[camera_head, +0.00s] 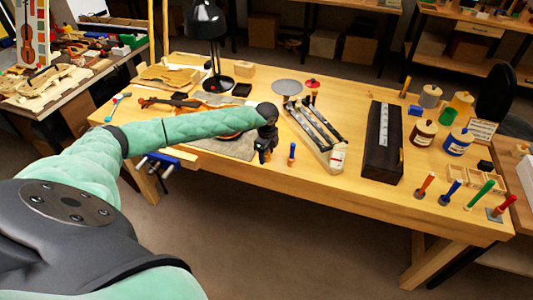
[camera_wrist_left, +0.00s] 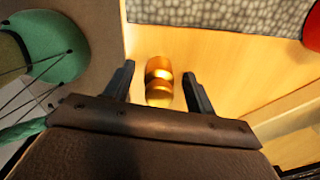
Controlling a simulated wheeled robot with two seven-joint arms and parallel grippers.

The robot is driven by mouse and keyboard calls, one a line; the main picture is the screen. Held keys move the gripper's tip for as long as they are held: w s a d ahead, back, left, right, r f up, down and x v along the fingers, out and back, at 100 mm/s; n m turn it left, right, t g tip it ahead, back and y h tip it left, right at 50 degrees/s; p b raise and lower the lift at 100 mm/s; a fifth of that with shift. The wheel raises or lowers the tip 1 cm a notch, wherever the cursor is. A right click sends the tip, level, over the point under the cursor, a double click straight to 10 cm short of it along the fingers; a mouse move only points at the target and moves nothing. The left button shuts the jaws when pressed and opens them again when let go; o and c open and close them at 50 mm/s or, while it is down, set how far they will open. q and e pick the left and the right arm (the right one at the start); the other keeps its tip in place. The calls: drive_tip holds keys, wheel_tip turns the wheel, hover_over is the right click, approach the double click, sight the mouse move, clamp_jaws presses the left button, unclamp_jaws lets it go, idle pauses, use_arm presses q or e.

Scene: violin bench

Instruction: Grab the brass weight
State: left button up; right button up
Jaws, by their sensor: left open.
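The brass weight (camera_wrist_left: 159,82), a small shiny gold cylinder with a narrower waist, is on the light wood bench in the left wrist view. It shows between the two dark fingers of my left gripper (camera_wrist_left: 159,73), with a gap on each side. In the head view my left gripper (camera_head: 264,153) points down at the bench's near edge, beside the grey mat. I cannot make out the weight in the head view; the gripper seems to hide it. My left gripper is open. My right gripper is in neither view.
A small tool with a blue and red handle (camera_head: 291,155) stands just right of the gripper. Further right are a long tray of bows (camera_head: 318,140) and a dark case (camera_head: 383,145). The grey mat (camera_head: 238,150) lies left. A black lamp (camera_head: 208,30) stands behind.

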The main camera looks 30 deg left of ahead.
use_arm(q)
drive_tip(key=shift+f, duration=0.2)
drive_tip(key=shift+c, duration=0.5)
clamp_jaws()
drive_tip(key=shift+r, duration=0.1)
